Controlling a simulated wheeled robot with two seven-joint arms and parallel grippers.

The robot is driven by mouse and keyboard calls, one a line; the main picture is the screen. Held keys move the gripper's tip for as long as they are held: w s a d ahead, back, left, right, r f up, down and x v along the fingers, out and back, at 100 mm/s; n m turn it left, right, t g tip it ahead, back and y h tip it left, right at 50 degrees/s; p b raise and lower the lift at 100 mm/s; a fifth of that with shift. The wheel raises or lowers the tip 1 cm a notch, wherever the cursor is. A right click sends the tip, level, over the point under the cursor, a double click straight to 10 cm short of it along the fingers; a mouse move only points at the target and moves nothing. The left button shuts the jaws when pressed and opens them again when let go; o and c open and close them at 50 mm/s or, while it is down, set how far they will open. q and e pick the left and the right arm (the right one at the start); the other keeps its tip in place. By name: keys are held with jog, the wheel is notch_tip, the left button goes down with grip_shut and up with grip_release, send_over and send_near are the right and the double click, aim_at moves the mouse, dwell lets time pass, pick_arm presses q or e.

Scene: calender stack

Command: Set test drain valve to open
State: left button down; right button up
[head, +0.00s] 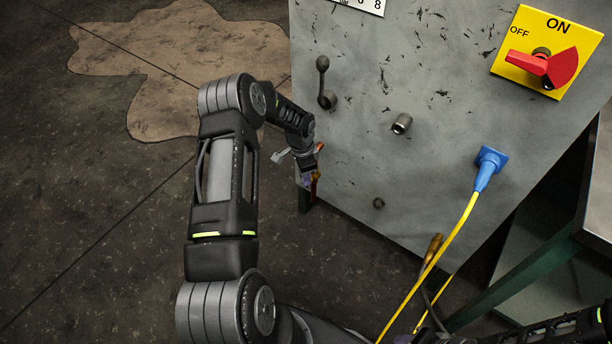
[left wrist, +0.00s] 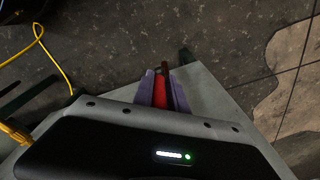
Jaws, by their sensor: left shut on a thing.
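My left gripper (head: 307,178) is at the lower left edge of the grey panel (head: 375,160). In the left wrist view, its two purple fingers (left wrist: 163,90) are closed on the red handle (left wrist: 160,92) of the test drain valve. A small orange-red part (head: 319,147) and a brownish part (head: 315,190) show beside the gripper in the head view. Most of the valve is hidden by the gripper, so the handle's exact angle is hard to tell.
The panel carries a yellow plate with a red switch (head: 546,66), a dark lever (head: 323,80), a metal stub (head: 402,124) and a blue plug (head: 489,165). A yellow cable (head: 440,248) hangs from the plug near my right arm. The floor at left is clear, with a brown stain (head: 180,60).

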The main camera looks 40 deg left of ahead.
pick_arm(q)
jog(key=shift+s+d+f, duration=0.2)
jog(key=c, duration=1.7)
grip_release()
jog(key=shift+c, duration=0.2)
jog(key=o, duration=0.4)
jog(key=shift+w+a+r, duration=0.1)
jog(key=shift+w, duration=0.05)
jog(key=shift+c, duration=0.2)
jog(key=shift+r, duration=0.15)
jog(key=r, duration=0.7)
jog(key=shift+s+r+p, duration=0.25)
jog(key=shift+s+p, duration=0.1)
jog(key=shift+p, duration=0.05)
jog(key=shift+a, duration=0.1)
